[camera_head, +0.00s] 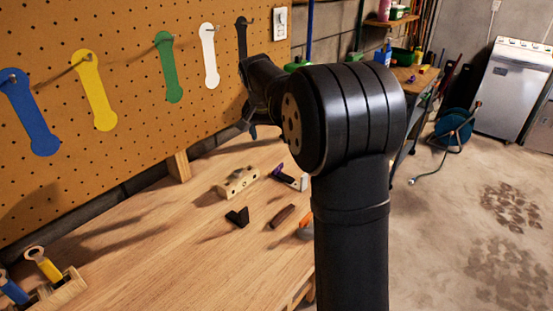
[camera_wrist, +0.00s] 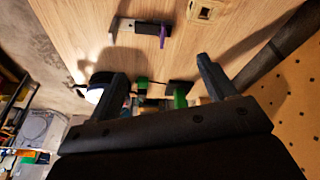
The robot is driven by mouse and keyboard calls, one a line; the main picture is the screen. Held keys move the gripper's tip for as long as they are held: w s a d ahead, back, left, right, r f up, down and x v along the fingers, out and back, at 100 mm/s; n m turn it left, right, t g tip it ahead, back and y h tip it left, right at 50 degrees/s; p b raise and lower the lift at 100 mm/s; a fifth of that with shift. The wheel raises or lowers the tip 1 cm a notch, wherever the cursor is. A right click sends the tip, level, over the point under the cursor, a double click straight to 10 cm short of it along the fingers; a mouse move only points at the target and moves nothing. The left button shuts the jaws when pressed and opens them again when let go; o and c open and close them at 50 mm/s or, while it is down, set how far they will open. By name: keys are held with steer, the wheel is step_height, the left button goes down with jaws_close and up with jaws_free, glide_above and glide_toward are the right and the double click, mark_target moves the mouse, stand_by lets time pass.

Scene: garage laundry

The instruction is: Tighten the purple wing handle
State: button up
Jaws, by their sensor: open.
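The purple wing handle (camera_head: 279,172) is on a small dark and pale fixture (camera_head: 293,182) on the workbench, partly hidden by my arm in the head view. In the wrist view the purple handle (camera_wrist: 163,36) stands at the right end of the fixture (camera_wrist: 137,27), near the top of the picture. My gripper (camera_wrist: 166,76) is open, its fingers apart and nothing held between them. The handle lies beyond the fingertips, not between them. In the head view my gripper (camera_head: 250,128) is above the bench by the pegboard, mostly behind my arm.
A wooden block (camera_head: 238,183), a black piece (camera_head: 237,217) and a brown piece (camera_head: 282,215) lie near the fixture. The pegboard (camera_head: 130,110) with hanging coloured wrench shapes rises behind the bench. A wooden holder (camera_head: 62,290) stands at the front left. The bench middle (camera_head: 150,245) is clear.

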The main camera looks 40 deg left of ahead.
mark_target(280, 171)
steer(key=w+d+n+g+y, duration=0.4)
steer(key=w+n, duration=0.4)
steer(key=n, duration=0.6)
steer(key=shift+t, duration=0.3)
steer(key=x, duration=1.1)
steer(key=d+x, duration=0.1)
steer(key=x, duration=0.5)
steer(key=shift+s+d+f, duration=0.1)
steer(key=shift+s+f, duration=0.05)
steer(key=shift+f, duration=0.05)
steer(key=c, duration=1)
